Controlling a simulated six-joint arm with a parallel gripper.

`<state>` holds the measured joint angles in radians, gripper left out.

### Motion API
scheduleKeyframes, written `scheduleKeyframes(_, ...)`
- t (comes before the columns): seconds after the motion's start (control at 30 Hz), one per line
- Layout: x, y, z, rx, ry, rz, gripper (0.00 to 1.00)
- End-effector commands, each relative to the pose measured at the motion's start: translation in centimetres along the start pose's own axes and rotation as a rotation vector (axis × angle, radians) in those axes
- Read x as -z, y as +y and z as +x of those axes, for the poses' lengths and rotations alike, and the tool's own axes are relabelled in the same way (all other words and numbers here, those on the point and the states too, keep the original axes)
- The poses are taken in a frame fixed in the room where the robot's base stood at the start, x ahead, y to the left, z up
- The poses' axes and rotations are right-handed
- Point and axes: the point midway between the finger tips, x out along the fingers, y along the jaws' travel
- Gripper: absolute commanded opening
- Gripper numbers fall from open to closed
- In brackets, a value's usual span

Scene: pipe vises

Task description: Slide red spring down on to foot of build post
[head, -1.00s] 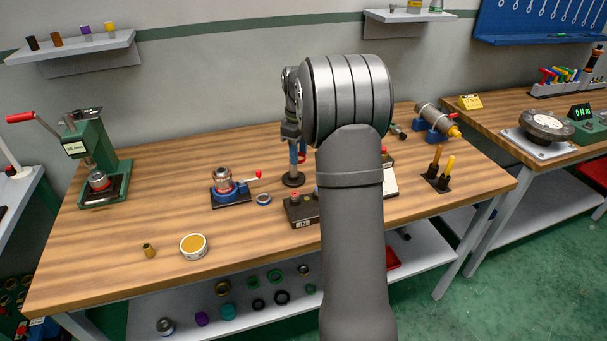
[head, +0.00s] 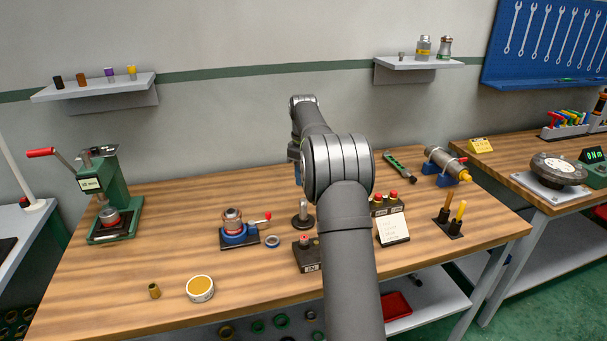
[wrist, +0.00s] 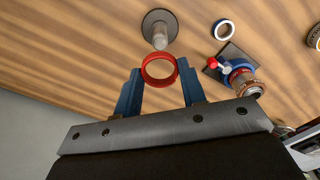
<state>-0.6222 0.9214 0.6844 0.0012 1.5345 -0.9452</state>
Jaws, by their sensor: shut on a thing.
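The red spring shows as a red ring (wrist: 146,74) in the wrist view, between the two blue fingertips of my gripper (wrist: 160,82). My gripper is shut on it. The build post (wrist: 160,38) stands just beyond the ring in the wrist view, a short light post on a dark round foot (wrist: 148,17). No red spring shows around it. In the head view the post (head: 304,207) is upright on its dark foot, left of my arm.
A small blue vise (head: 236,238) with a red-knobbed lever and a blue ring (head: 272,241) lie left of the post. A dark box with a red button (head: 307,256) stands in front of it. A green press (head: 115,195) is far left. The bench's left middle is mostly clear.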

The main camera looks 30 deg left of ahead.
Motion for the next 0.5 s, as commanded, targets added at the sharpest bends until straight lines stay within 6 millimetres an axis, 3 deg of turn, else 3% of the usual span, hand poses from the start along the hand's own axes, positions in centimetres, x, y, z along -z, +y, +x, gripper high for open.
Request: scheduleKeyframes(0.5,0.0,0.0,4.2,0.002,-0.002,0.000,0.16)
